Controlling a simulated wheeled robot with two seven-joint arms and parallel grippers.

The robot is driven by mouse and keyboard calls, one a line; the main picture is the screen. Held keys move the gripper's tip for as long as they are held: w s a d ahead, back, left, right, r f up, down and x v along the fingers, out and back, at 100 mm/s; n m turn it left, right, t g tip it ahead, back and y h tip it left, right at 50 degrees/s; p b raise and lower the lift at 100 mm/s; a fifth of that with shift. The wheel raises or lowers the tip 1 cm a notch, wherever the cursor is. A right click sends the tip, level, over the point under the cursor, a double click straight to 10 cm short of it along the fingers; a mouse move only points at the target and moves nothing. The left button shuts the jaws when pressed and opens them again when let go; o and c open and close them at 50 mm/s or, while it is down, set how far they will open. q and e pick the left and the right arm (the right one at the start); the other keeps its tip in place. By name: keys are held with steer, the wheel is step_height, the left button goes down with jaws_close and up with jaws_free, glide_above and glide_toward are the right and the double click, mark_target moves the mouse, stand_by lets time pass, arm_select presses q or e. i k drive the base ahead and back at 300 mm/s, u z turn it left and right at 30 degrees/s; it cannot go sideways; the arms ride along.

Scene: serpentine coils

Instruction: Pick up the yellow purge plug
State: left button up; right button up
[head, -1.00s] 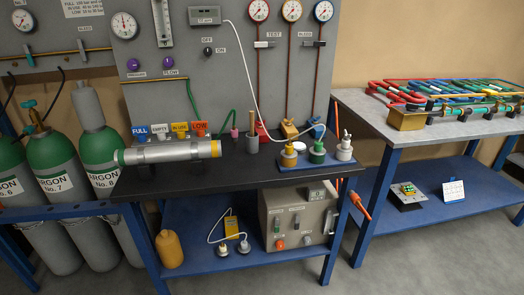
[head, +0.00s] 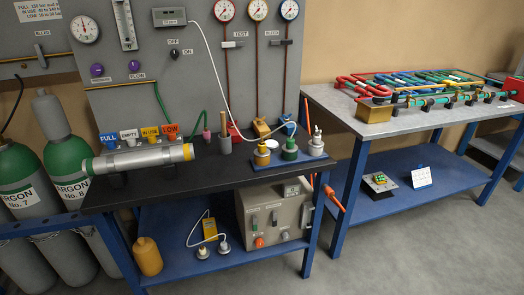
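A small yellow plug-like piece with a pale top (head: 262,153) stands upright at the left end of a blue tray (head: 270,168), on the right part of the black bench top. I take it for the yellow purge plug. A similar green piece (head: 290,149) stands to its right, and a white one (head: 316,146) to the right of that. Neither of my grippers is in view, and nothing touches the yellow piece.
A silver cylinder (head: 143,159) lies along the left of the black bench (head: 205,172). A gauge panel (head: 188,85) rises behind. An orange-handled tool (head: 334,198) sticks out at the bench's right side. A second table (head: 400,122) with coloured tube coils (head: 420,84) stands right.

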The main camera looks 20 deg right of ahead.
mark_target(261, 152)
steer(key=z, duration=0.5)
steer(key=i, duration=1.35)
steer(key=u, duration=0.45)
